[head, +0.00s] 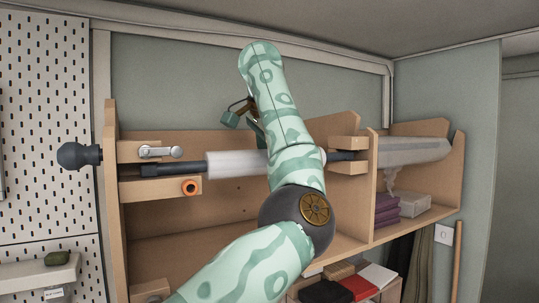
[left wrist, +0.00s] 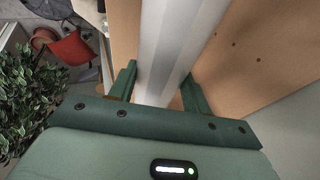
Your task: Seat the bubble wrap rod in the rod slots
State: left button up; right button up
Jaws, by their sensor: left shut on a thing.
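A pale, roll-like rod (head: 236,164), which I take as the bubble wrap rod, lies across the wooden rack with dark ends. Its left dark end (head: 180,168) lies between an upper wooden block (head: 134,151) and a lower block (head: 140,190). A dark right end (head: 342,155) lies between the right upper block (head: 350,142) and lower block (head: 345,168). I cannot tell whether either end is fully seated. My left gripper (left wrist: 160,74) is shut on the pale rod (left wrist: 168,40), one finger on each side; in the head view my arm mostly hides it.
A dark knob (head: 75,155) sticks out past the rack's left side wall (head: 112,200). A metal latch (head: 157,151) and an orange ring (head: 190,187) sit at the left blocks. A grey translucent roll (head: 412,151) lies in the right bay above purple folded items (head: 384,210).

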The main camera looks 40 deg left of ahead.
pick_arm(q)
jog(key=shift+a, duration=0.2)
jog(key=shift+w+a, duration=0.15)
jog(key=shift+a, duration=0.25)
jog(key=o, duration=1.3)
jog(key=v, duration=1.6)
jog(key=shift+r, duration=0.15)
